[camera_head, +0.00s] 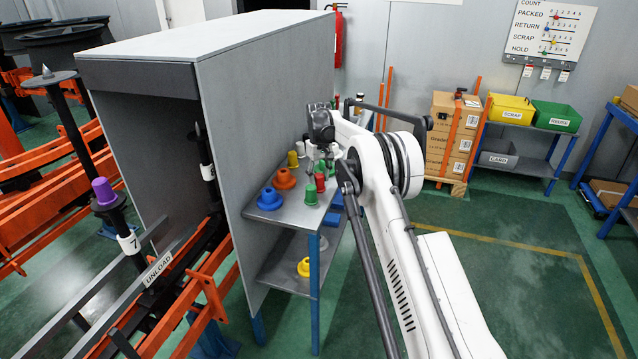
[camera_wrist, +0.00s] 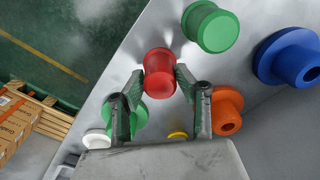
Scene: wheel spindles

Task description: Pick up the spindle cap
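Several spool-shaped caps stand on a grey shelf (camera_head: 272,222). A red cap (camera_wrist: 160,74) is between the two fingers of my gripper (camera_wrist: 160,73) in the wrist view. The fingertips are on either side, very close to it; contact is not clear. The red cap also shows in the head view (camera_head: 320,182), below my gripper (camera_head: 321,160). Beside it are a green cap (camera_head: 311,195), an orange cap (camera_head: 284,179) and a blue cap (camera_head: 270,199). Another green cap (camera_wrist: 124,118) is partly hidden by a finger. A purple cap (camera_head: 104,191) sits on a spindle at the left.
A tall grey panelled enclosure (camera_head: 265,100) rises directly left of the shelf. Yellow (camera_head: 293,160) and white (camera_head: 300,148) pieces stand at the shelf's back. A lower shelf holds a yellow cap (camera_head: 304,267). Stacked cartons (camera_head: 452,135) stand behind. Green floor is open at the right.

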